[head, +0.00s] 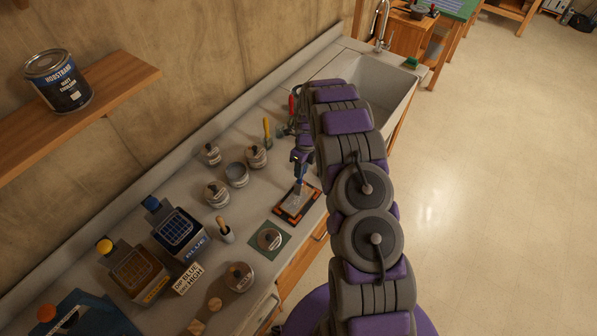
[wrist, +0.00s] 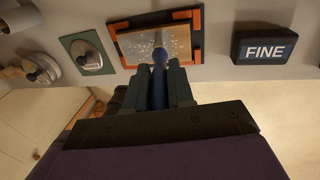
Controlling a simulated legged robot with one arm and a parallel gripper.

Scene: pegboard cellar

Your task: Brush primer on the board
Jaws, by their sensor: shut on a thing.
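The board (head: 292,207) is a small greyish panel in a dark tray with orange edges, near the counter's front edge. The board (wrist: 135,44) also shows in the wrist view, with pale speckled marks on its surface. My gripper (head: 301,158) is above the board and shut on a blue-handled brush (head: 298,182). In the wrist view my gripper (wrist: 158,92) has the blue handle (wrist: 158,72) between its fingers. The brush's tip is over the board. I cannot tell whether the tip touches it.
Several tins (head: 217,193) stand left of the board. A block marked FINE (wrist: 264,45) is right of the board in the wrist view.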

